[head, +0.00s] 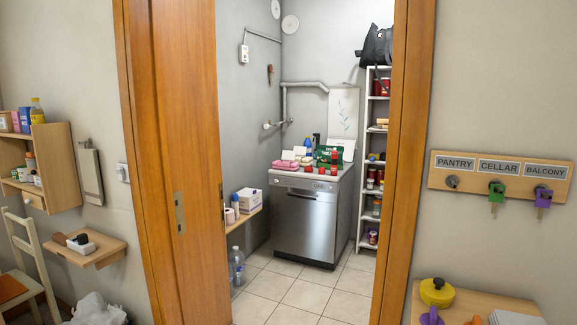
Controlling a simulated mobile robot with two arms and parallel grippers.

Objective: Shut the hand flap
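I cannot tell for certain which thing is the hand flap. Neither of my grippers is in view.
A wooden doorway (182,120) opens onto a tiled room with a steel dishwasher (305,222), its front shut. A pale chair (30,262) and a white bag (97,310) are at lower left. A key rack (445,185) hangs right, above a wooden surface (490,300).

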